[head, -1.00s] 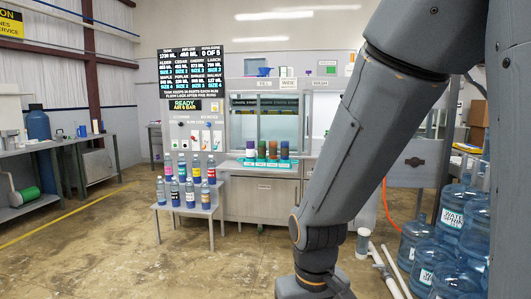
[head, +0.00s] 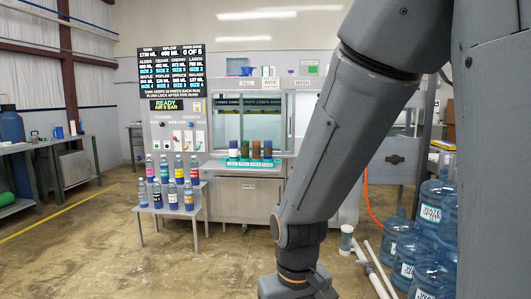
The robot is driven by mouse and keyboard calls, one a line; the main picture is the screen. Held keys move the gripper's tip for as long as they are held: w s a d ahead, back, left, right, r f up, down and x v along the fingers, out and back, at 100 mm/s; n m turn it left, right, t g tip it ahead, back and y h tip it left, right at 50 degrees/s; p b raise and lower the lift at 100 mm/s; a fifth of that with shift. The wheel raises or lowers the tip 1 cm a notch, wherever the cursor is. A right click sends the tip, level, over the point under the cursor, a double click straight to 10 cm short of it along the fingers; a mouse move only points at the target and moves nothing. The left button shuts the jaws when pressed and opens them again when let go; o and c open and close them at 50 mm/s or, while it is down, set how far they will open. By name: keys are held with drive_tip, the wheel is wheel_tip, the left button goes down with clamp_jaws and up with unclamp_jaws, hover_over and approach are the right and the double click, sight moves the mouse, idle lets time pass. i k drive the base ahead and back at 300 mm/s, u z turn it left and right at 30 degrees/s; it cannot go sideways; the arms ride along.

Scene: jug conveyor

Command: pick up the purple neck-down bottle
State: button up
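A purple bottle (head: 234,149) stands at the left end of a short row on the shelf at the front of the grey machine. Its broad coloured end is up, and the neck end is too small to make out. Green (head: 244,149), brown (head: 256,149) and orange (head: 267,149) bottles stand to its right. The row sits on a teal-labelled rack (head: 250,163). My arm comes down across the right half of the head view, well in front of the machine. My gripper is out of view below the bottom edge.
A small table (head: 147,208) with several clear bottles of blue liquid stands left of the shelf. An orange hose (head: 372,205) hangs nearby. The floor (head: 100,265) at front left is clear.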

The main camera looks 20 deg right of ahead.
sight(233, 144)
drive_tip(key=z, duration=0.3)
drive_tip(key=i, duration=3.95)
drive_tip(key=u, duration=0.3)
